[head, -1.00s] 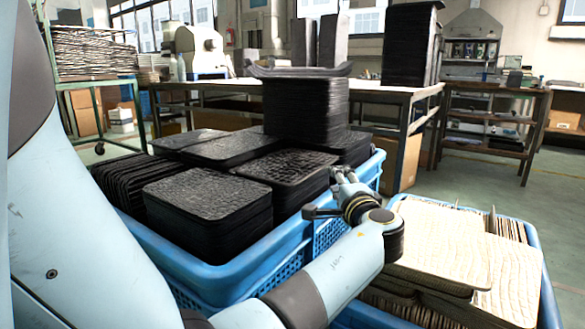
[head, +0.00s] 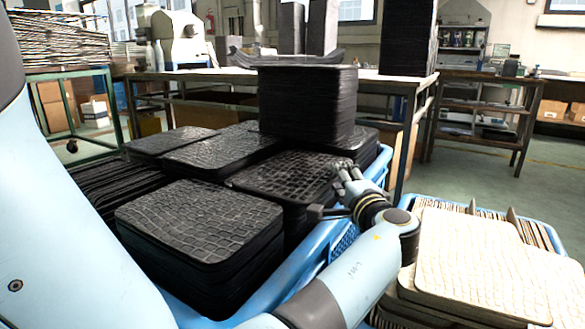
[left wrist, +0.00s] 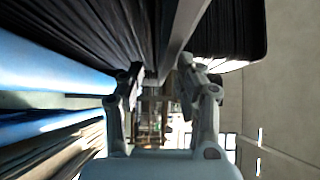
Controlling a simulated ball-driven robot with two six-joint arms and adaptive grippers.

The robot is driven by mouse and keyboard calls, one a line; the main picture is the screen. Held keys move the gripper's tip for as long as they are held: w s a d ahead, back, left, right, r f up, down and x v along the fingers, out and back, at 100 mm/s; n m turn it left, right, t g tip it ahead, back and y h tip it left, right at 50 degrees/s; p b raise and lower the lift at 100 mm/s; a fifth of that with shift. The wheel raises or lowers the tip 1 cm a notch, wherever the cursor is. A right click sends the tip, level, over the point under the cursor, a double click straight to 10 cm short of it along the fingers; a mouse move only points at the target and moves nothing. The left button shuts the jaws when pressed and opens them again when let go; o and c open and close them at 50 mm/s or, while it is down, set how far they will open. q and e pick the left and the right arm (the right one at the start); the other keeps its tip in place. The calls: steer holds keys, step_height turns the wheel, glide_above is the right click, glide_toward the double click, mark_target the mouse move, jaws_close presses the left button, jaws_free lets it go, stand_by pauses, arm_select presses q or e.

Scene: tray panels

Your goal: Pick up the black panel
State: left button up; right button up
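Black textured panels lie in several stacks in a blue crate (head: 312,272). The nearest stack (head: 200,222) is at the crate's front. Another stack (head: 283,178) is behind it to the right, and a taller stack (head: 307,105) rises at the back. My left gripper (head: 346,172) is at the right side of the middle stack, near its top edge; I cannot tell if it touches. In the left wrist view its two fingers (left wrist: 160,70) are apart with nothing clearly held, and dark stacked edges show above them. My right gripper is not in view.
A second blue crate (head: 408,200) with cream panels (head: 470,265) stands at the right. A workbench (head: 385,82) with more black stacks runs behind. A green-framed cart (head: 62,70) is at the left. Open floor (head: 465,180) shows between crates and benches.

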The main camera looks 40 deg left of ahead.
arm_select(q)
steer(key=shift+s+d+r, duration=0.1)
steer(key=shift+d, duration=0.05)
steer(key=shift+c, duration=0.3)
jaws_close()
